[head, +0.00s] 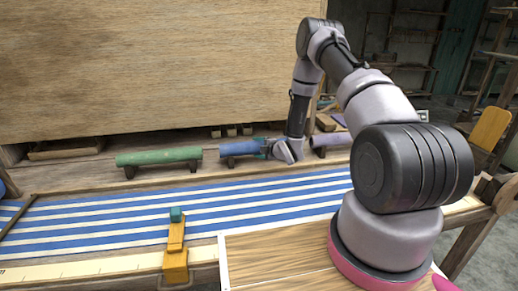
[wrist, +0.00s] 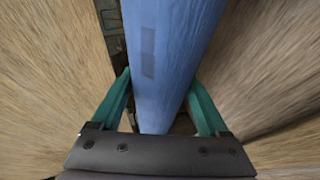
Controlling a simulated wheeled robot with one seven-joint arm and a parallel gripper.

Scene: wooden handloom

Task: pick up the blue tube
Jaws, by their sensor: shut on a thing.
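The blue tube (head: 238,149) lies at the back of the loom in the head view, between a green tube and a purple tube, with a dark holder under its left part. My gripper (head: 266,148) is at the right part of the blue tube. In the wrist view the blue tube (wrist: 165,60) runs from the top edge down between the two teal fingers of my gripper (wrist: 160,98), which is shut on it. The lower end of the tube is near the gripper's palm. Whether the tube is clear of its holder I cannot tell.
The green tube (head: 158,157) rests on dark holders to the left. The purple tube (head: 331,140) lies to the right, partly behind my arm. Blue and white striped cloth (head: 130,217) stretches in front. A yellow block with a teal top (head: 176,245) stands at the front. A wooden panel (head: 140,65) rises behind.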

